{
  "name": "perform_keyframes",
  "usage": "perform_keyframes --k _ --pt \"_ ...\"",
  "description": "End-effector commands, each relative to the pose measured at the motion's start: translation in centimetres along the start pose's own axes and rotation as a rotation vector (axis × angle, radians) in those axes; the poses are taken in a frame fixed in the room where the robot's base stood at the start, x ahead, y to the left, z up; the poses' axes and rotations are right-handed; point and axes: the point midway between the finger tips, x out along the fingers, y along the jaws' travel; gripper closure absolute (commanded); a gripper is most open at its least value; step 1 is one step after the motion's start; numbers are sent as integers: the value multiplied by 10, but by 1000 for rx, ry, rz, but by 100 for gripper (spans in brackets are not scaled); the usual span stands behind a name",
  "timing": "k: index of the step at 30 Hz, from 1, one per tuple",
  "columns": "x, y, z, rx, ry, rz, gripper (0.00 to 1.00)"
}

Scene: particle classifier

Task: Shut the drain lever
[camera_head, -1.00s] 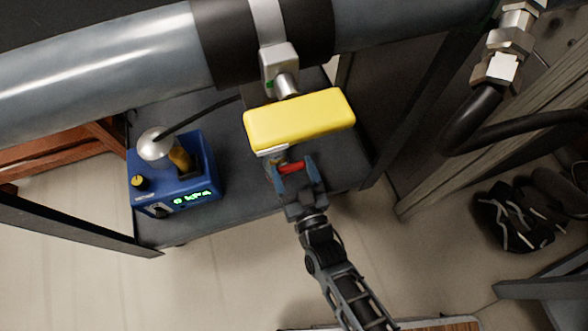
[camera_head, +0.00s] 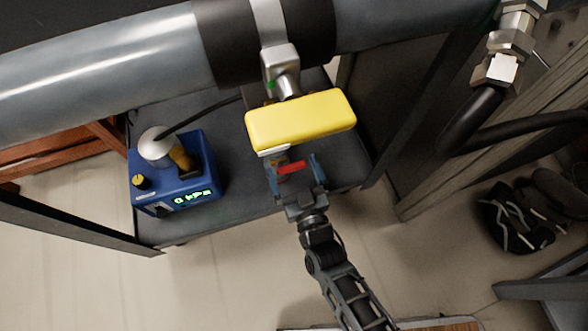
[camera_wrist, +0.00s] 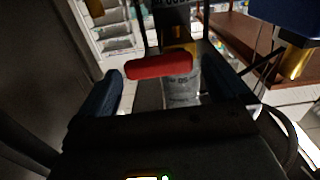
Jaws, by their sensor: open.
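The drain lever (camera_head: 293,167) has a short red handle. It shows just below the yellow block in the head view and lies crosswise in the wrist view (camera_wrist: 158,66). My gripper (camera_head: 294,172) is open, with one blue-grey finger on each side of the red handle. In the wrist view the handle lies between the fingers, nearer the left one, with a gap to the right one. I cannot tell whether either finger touches it. A clear cup-like part (camera_wrist: 182,88) shows below the handle in the wrist view. The lever's pivot is mostly hidden.
The yellow block (camera_head: 300,120) hangs right above my fingers. A blue box (camera_head: 172,175) with a green display stands at left on the dark shelf (camera_head: 235,215). A large grey pipe (camera_head: 100,75) crosses above. A dark hose (camera_head: 470,120) is at right.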

Motion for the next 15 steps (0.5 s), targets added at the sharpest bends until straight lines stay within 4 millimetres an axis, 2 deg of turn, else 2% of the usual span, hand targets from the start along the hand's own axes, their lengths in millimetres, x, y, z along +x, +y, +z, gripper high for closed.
perform_keyframes --k 7,15 --pt "-6 0 -1 1 -1 0 0" --pt "-48 -1 -2 1 -1 -1 0"
